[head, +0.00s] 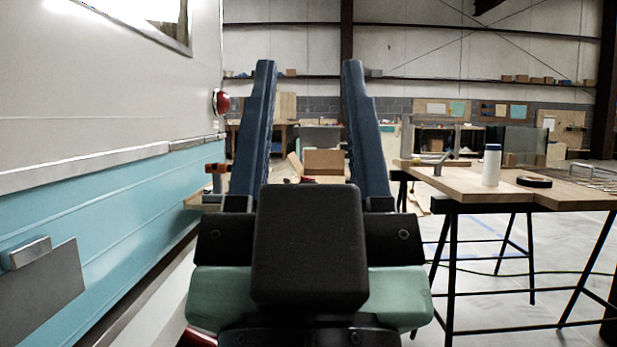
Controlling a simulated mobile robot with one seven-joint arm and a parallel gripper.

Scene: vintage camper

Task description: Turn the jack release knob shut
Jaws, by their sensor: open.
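My gripper (308,68) fills the middle of the head view. Its two long blue fingers point away from me and stand wide apart, open, with nothing between them. I cannot make out a jack or its release knob. A small red piece (196,338) shows at the bottom, mostly hidden under my gripper's green and black body, and I cannot tell what it is. The camper (110,205), cream above and light blue below, runs along the left side. My gripper's body hides the floor straight ahead.
A wooden-topped trestle table (465,182) with black legs stands at right, carrying a white bottle (491,165) and a black tape roll (534,181). Floor beneath the table looks mostly clear.

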